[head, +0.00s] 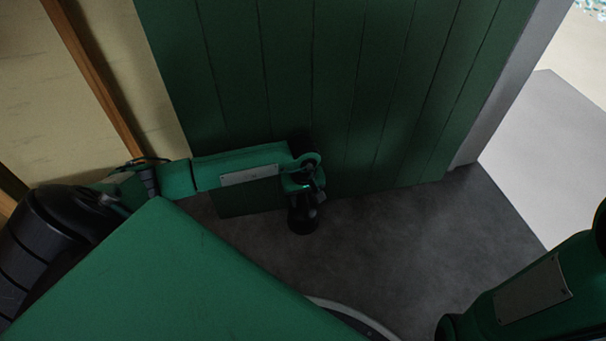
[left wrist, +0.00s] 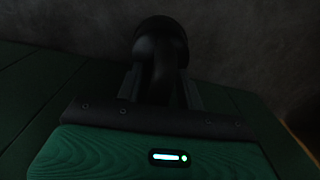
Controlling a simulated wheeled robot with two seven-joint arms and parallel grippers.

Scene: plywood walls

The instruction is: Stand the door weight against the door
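The door (head: 335,85) is a dark green plank panel that fills the upper middle of the head view. The door weight (head: 303,218) is black with a rounded end, close to the door's lower edge. In the left wrist view the weight (left wrist: 160,42) shows a round end and a narrower neck. My left gripper (head: 306,182) is at the weight's upper part, and its fingers (left wrist: 161,88) lie close on both sides of the neck. It looks shut on it. Whether the weight touches the floor or the door is hard to tell. My right gripper is not in view.
The dark grey floor (head: 400,235) is clear to the right of the weight. A grey door frame (head: 505,80) and a lighter floor (head: 540,130) lie at the right. A plywood wall with a wooden strip (head: 95,75) stands at the left.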

